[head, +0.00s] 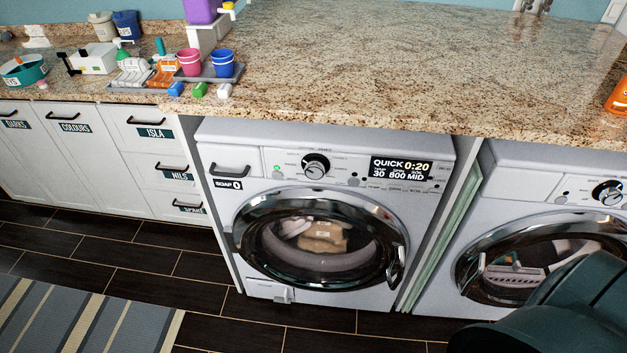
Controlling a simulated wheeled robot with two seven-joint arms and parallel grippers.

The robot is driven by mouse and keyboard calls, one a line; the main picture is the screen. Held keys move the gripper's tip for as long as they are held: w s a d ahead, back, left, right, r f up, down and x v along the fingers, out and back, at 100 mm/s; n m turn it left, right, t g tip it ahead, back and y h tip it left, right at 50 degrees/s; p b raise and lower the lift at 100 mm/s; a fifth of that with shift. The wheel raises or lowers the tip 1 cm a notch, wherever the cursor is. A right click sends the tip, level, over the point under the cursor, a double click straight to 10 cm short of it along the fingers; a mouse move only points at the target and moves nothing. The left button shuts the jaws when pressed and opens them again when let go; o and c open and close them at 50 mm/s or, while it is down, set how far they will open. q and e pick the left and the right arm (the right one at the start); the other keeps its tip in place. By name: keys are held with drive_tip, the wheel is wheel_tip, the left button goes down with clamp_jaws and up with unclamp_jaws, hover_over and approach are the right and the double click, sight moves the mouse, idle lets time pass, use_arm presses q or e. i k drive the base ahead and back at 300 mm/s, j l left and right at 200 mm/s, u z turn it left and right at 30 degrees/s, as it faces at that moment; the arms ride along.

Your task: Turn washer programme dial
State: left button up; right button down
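The washer (270,215) stands under the counter in the middle of the head view, with its round glass door shut and laundry visible inside. Its programme dial (315,166) is a black and silver knob at the upper middle of the panel. The display (401,169) to the right of the dial reads QUICK 0:20, 30, 800, MID. A green light glows to the left of the dial. A dark teal part of my body fills the lower right corner. Neither gripper is visible, and nothing touches the dial.
A second machine (540,170) with its own dial (607,193) stands at the right. The granite counter (400,60) overhangs both machines. Pink (191,62) and blue (222,64) cups and small items sit on its left part. Labelled drawers (150,135) stand left. The tiled floor in front is clear beside a striped rug (70,315).

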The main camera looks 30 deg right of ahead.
sight(315, 166)
drive_tip(key=k+l, duration=0.35)
drive_tip(key=k, duration=0.15)
drive_tip(key=z, duration=1.55)
